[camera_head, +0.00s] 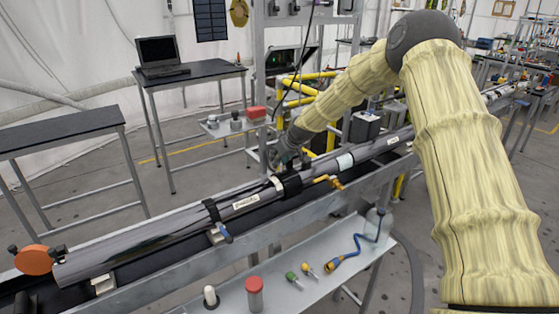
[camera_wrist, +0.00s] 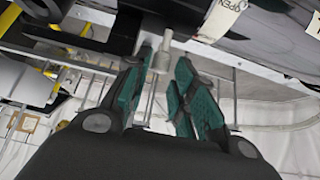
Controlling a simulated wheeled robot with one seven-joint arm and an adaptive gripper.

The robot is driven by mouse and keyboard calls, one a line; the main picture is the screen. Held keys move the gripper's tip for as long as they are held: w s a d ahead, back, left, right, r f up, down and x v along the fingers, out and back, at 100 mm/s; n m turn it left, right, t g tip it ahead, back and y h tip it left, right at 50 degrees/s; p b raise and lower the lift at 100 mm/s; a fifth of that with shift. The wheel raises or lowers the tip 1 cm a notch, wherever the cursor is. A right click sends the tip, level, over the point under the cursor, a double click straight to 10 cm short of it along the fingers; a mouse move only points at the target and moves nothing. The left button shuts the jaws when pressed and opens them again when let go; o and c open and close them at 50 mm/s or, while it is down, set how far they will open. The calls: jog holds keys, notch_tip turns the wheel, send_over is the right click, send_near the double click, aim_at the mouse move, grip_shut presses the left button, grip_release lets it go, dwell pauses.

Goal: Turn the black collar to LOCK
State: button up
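A long grey tube lies along a metal rail in the head view. A black collar (camera_head: 291,186) wraps the tube near its middle, just below my gripper (camera_head: 280,160). In the wrist view, the two green-padded fingers of my gripper (camera_wrist: 164,68) are apart. A grey metal peg (camera_wrist: 163,50) hangs from a dark part at the top and lies between the fingertips in the picture. I cannot tell whether either finger touches it. A white label reading OPEN (camera_wrist: 220,18) is beside the dark part. No LOCK mark is readable.
Another black clamp (camera_head: 211,210) grips the tube farther left, and an orange disc (camera_head: 34,260) is at its left end. A yellow handle (camera_head: 328,180) sticks out right of the collar. A front shelf (camera_head: 320,262) holds several small tools. Yellow rails (camera_head: 300,88) stand behind.

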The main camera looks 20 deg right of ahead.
jog(key=shift+s+d+r, duration=0.2)
jog(key=shift+s+d, duration=0.15)
jog(key=shift+s, duration=0.05)
jog(key=v, duration=1.1)
jog(key=shift+a+r, duration=0.15)
